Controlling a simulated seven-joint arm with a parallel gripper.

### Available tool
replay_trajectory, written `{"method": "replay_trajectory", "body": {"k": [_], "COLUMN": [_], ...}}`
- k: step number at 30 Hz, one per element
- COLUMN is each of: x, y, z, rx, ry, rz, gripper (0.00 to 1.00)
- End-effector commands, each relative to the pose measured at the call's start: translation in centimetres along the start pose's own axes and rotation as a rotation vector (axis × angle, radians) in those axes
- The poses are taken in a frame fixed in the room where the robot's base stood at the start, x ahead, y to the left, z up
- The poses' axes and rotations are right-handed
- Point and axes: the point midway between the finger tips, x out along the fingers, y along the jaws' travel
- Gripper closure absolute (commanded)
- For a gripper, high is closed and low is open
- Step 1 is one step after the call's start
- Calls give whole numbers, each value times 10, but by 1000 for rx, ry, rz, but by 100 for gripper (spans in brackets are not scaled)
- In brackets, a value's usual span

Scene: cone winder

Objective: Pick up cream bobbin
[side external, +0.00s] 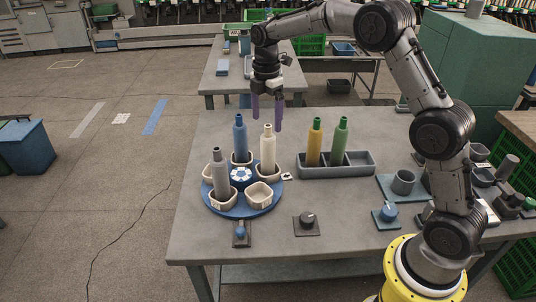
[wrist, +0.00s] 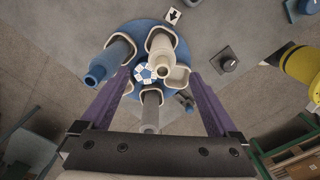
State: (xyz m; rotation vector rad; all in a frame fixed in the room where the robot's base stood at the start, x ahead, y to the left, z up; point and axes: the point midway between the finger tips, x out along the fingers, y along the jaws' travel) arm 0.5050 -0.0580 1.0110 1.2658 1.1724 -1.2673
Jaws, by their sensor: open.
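The cream bobbin (side external: 268,151) stands upright in a pale cup on the blue round turntable (side external: 238,208). It also shows in the wrist view (wrist: 160,50), its narrow tip facing the camera. My gripper (side external: 266,122) is open and empty, its purple fingers pointing down over the bobbin's tip. In the wrist view the tip lies between the two fingertips (wrist: 159,75), touching neither. How far the fingers reach below the tip is hard to tell. The bobbin's base is hidden inside its cup.
A blue bobbin (side external: 240,137) and a grey bobbin (side external: 220,175) share the turntable with an empty cup (side external: 259,196). A grey tray (side external: 359,168) holds a yellow bobbin (side external: 314,143) and a green bobbin (side external: 339,142). A black knob (side external: 306,219) sits in front.

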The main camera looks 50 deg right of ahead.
Motion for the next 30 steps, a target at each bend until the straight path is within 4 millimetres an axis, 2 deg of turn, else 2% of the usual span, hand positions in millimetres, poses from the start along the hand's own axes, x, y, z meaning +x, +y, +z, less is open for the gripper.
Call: {"method": "replay_trajectory", "body": {"k": [3,11,21,30], "x": [19,38,81,86], "y": [0,-1,-3,-3], "z": [0,0,2,2], "rx": [0,0,0,0], "ry": [0,0,0,0], "rz": [-2,0,-1,2], "gripper": [5,5,5,5]}}
